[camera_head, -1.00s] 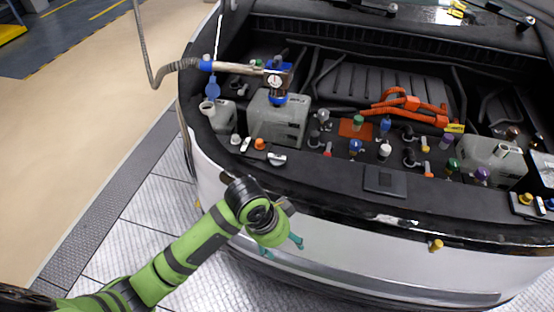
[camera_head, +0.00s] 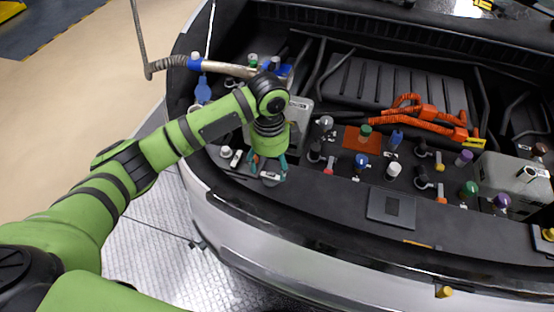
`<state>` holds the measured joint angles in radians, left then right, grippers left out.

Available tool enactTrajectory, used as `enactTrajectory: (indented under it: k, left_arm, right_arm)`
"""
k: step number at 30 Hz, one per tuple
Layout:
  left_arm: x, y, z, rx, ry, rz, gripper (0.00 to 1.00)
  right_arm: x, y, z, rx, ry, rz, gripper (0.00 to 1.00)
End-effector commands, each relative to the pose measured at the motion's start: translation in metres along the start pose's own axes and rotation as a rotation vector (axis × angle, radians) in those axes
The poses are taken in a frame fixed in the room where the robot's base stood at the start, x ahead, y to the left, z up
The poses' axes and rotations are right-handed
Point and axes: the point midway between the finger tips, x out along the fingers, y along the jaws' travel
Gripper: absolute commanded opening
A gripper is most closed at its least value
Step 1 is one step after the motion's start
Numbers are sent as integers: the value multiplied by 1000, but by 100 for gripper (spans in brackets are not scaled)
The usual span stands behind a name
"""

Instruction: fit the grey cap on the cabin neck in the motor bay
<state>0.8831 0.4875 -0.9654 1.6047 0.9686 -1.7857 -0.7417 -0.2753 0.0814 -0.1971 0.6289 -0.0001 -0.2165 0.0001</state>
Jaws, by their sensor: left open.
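My left gripper (camera_head: 268,169) points down over the front left of the motor bay. Its teal fingers are open, around or just above a small dark grey piece with a pale top (camera_head: 270,178). This may be the grey cap; I cannot tell whether the fingers touch it. Another grey cap (camera_head: 325,123) stands upright on a fitting right of the gripper. Several capped necks stand in the bay, with blue (camera_head: 361,160), white (camera_head: 393,171) and green (camera_head: 365,131) tops. I cannot tell which is the cabin neck. My right gripper is not in view.
Orange cables (camera_head: 428,114) lie farther right. A flat dark panel (camera_head: 391,207) lies on the front ledge.

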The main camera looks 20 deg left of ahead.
Motion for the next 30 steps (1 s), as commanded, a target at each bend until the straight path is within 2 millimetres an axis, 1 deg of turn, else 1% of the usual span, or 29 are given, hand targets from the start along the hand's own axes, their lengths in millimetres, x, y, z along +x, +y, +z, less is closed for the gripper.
enactTrajectory:
  k: [2,4,8,12,15,19,26,29,30]
  left_arm:
    - [2,0,1,1,-2,3,70]
    - [8,0,1,0,-2,5,70]
    - [21,0,1,0,-3,5,70]
    - [39,0,2,0,-3,5,70]
    - [56,-1,2,-1,-2,4,70]
    - [68,-1,3,1,-2,1,70]
    - [71,-1,3,2,-2,0,70]
    - [70,-1,3,1,-2,0,34]
    - [70,-1,3,1,-2,0,18]
  right_arm:
    - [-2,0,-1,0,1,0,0]
    - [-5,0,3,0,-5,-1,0]
    - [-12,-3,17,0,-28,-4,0]
    - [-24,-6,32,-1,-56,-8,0]
    - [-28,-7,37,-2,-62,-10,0]
    - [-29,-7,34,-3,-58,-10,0]
    - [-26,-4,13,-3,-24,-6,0]
    - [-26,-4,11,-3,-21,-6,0]
    - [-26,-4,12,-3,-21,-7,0]
